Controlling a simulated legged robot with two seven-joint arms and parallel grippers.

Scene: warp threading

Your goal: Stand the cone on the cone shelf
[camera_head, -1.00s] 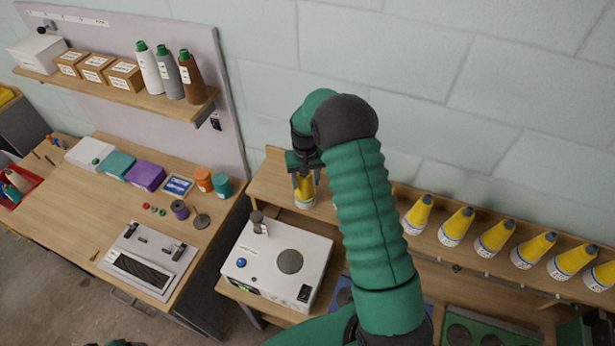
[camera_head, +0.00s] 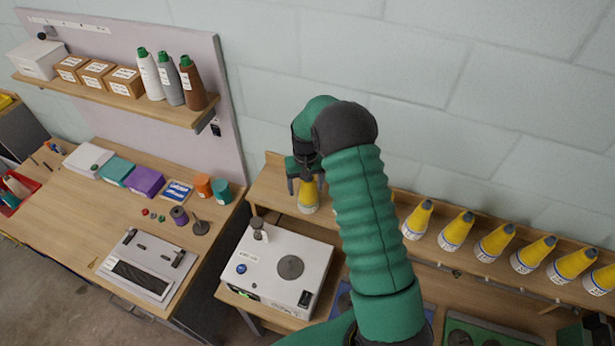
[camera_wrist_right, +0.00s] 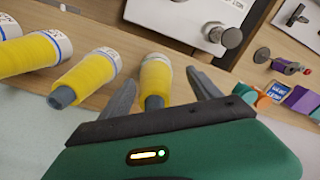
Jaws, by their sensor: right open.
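A yellow cone (camera_head: 308,199) stands upright at the left end of the wooden cone shelf (camera_head: 268,190). My right gripper (camera_head: 306,184) is at the cone's top with its fingers spread. In the right wrist view, the cone (camera_wrist_right: 156,82) sits between the open fingers (camera_wrist_right: 165,88), with a gap on each side. Its grey tip is partly hidden by the gripper body. My left gripper is not in view.
Several similar yellow cones (camera_head: 456,231) stand in a row further right on the shelf. My right arm hides part of the row. A white box machine (camera_head: 275,268) with a grey disc is below the shelf. A wooden workbench (camera_head: 85,215) is at the left.

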